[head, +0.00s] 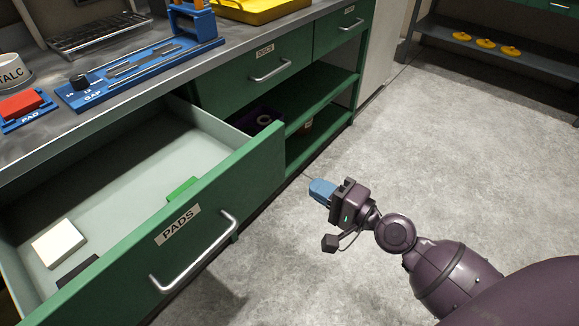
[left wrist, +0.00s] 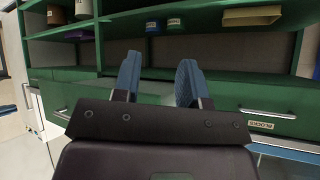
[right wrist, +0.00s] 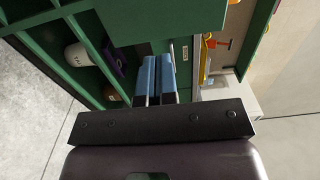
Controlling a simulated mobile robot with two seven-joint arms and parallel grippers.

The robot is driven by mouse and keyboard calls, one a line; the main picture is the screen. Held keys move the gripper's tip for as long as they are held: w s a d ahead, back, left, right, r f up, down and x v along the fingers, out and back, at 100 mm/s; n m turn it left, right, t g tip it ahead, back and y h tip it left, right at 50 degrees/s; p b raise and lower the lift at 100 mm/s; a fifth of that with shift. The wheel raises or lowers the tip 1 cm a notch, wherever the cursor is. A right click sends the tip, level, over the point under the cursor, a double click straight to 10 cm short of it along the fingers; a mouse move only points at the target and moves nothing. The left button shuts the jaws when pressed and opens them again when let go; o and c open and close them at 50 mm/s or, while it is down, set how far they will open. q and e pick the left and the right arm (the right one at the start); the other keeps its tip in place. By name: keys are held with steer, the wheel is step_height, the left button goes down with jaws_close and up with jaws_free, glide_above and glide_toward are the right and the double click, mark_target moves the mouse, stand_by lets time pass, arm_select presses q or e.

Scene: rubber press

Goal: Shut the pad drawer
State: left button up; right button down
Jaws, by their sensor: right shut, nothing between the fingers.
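The pad drawer (head: 251,174), green with a PADS label and a silver handle (head: 196,259), stands pulled out from the bench in the head view. A white block (head: 59,243), a green piece (head: 183,189) and a dark piece (head: 77,269) lie inside it. My right gripper (head: 318,190) is to the right of the drawer front, apart from it, above the floor. Its blue fingers are shut and empty, as the right wrist view also shows (right wrist: 157,80). My left gripper (left wrist: 158,78) is open and empty in the left wrist view, before green drawers and shelves; the head view does not show it.
The bench top holds a red pad on a blue PAD base (head: 27,108) and a blue GAP fixture (head: 135,75). A closed drawer (head: 262,75) and open shelves (head: 318,100) are right of the pad drawer. The floor (head: 460,150) around my right gripper is clear.

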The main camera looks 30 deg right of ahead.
mark_target(277, 165)
arm_select(q)
steer(key=shift+s+a+p, duration=0.15)
steer(key=shift+s+p, duration=0.15)
steer(key=shift+p, duration=0.05)
arm_select(e)
steer(key=x, duration=0.9)
steer(key=shift+w, duration=0.1)
